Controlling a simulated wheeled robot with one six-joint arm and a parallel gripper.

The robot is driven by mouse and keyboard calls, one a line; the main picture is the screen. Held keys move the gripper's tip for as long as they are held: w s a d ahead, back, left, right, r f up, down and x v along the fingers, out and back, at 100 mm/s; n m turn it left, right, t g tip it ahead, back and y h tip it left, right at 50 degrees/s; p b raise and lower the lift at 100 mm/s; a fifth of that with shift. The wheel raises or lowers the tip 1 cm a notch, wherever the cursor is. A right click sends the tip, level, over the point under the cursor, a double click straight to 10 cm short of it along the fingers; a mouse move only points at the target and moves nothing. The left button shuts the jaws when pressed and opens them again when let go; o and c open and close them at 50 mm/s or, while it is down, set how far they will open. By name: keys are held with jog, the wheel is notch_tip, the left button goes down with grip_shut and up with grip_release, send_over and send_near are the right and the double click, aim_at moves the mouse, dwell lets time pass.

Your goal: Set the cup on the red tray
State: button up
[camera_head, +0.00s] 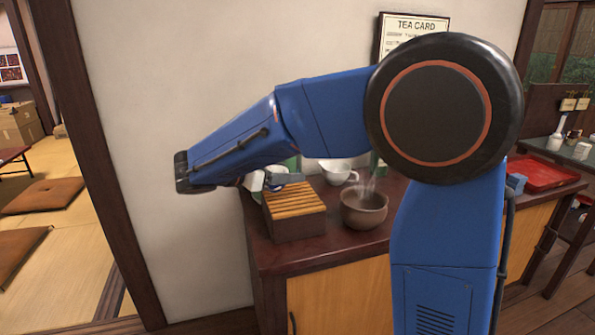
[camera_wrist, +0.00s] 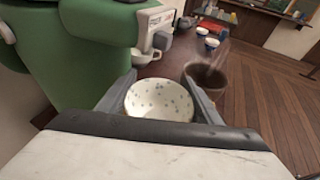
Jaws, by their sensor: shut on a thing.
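A white cup with a small blue pattern (camera_wrist: 158,101) sits between the two fingers of my gripper (camera_wrist: 163,98) in the wrist view. My gripper is shut on it, and I look into its open top. In the head view my gripper (camera_head: 268,181) is over the left end of the counter, by the slatted wooden box; the held cup is largely hidden there. The red tray (camera_head: 545,173) lies at the far right of the head view, beyond my arm, with its left part hidden.
A slatted wooden box (camera_head: 295,212) and a steaming brown pot (camera_head: 364,210) stand on the dark counter (camera_head: 330,246). Another white cup (camera_head: 337,173) stands behind them. A large green object (camera_wrist: 85,65) is close on the left in the wrist view. A small blue item (camera_head: 516,183) is beside the tray.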

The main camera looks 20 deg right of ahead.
jog(key=s+a, duration=0.4)
jog(key=a, duration=0.7)
jog(key=shift+s+a, duration=0.2)
jog(key=shift+s, duration=0.15)
